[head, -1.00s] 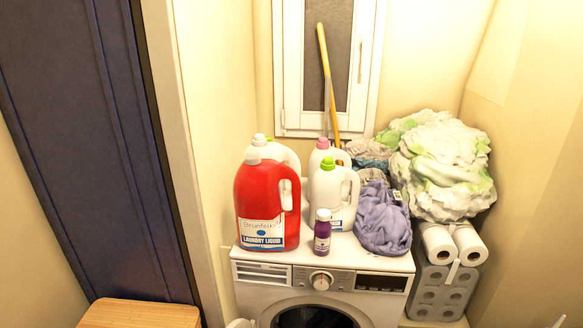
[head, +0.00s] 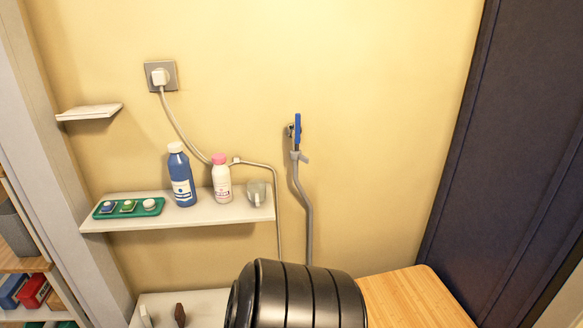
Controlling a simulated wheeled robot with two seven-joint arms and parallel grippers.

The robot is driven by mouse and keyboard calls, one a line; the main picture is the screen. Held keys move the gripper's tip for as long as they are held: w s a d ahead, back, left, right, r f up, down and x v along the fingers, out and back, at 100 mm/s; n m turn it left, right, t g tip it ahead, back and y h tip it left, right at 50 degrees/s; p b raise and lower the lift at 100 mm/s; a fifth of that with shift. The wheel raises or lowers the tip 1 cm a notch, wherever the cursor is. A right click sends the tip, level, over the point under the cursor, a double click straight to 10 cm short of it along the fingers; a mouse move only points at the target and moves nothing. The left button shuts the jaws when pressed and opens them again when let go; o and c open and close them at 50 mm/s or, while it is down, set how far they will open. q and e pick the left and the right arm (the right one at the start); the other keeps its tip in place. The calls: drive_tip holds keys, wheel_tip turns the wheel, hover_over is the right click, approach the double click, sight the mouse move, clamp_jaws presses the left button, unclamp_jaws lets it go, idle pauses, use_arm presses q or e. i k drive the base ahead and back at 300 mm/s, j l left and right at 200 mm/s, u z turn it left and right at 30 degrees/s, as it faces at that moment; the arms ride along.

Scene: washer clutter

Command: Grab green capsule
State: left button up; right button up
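The green capsule (head: 127,206) lies in a green tray (head: 159,210) at the left end of a white wall shelf (head: 232,212). It is the middle one of three capsules, between a blue capsule (head: 108,208) and a whitish one (head: 149,204). Neither of my grippers shows in the head view. A dark ribbed part, which looks like my own arm, covers the bottom middle of the view.
A blue bottle (head: 181,178), a white bottle with a pink cap (head: 221,180) and a clear cup (head: 256,193) stand right of the tray. A small shelf (head: 90,112) juts out above the tray. A wooden top (head: 415,298) is at bottom right.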

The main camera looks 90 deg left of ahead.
sight(129, 205)
drive_tip(key=u, duration=3.85)
